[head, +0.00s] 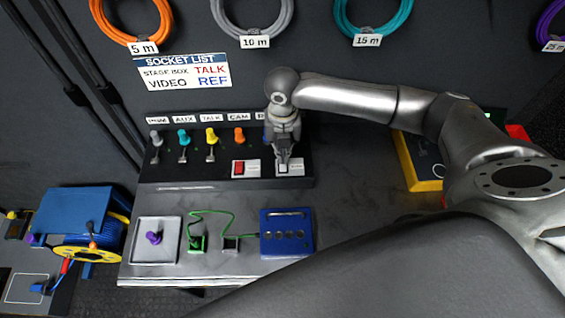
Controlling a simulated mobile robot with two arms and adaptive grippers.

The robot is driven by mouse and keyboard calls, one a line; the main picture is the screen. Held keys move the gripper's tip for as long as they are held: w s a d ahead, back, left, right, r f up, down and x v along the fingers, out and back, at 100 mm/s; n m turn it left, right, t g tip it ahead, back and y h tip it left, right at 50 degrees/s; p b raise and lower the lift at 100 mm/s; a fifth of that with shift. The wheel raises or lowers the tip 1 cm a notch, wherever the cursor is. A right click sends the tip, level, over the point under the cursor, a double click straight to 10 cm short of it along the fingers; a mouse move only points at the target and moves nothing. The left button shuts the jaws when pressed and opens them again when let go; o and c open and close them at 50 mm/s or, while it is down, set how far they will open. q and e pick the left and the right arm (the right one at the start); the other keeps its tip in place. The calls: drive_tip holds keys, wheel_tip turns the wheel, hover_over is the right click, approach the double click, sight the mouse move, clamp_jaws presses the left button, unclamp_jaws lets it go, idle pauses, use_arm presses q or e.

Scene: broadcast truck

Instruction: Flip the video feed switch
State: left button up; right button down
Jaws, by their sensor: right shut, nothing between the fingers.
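A dark switch panel (200,181) stands at the back of the bench. On its lower face is a red rocker switch (239,168) with a small white label beside it. A second, pale switch with a label (291,168) is right of it, partly covered by my right gripper. The label lettering is too small to read, so I cannot tell which is the video feed switch. My right gripper (284,156) points down at the pale switch, shut and empty. I cannot tell whether the fingertips touch it. My left gripper is not in view.
Several coloured knobs with metal toggles line the panel's top, including a yellow knob (211,135). A blue box (286,233), green cable (212,213) and plate with a purple plug (154,238) lie in front. A yellow case (418,160) is right. A blue cable reel (75,220) stands left.

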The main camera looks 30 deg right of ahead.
drive_tip(key=shift+f+b, duration=0.5)
drive_tip(key=shift+f, duration=0.8)
idle(0.4)
drive_tip(key=shift+r, duration=0.1)
wheel_tip(320, 180, up, 7)
drive_tip(key=p, duration=0.8)
idle(0.6)
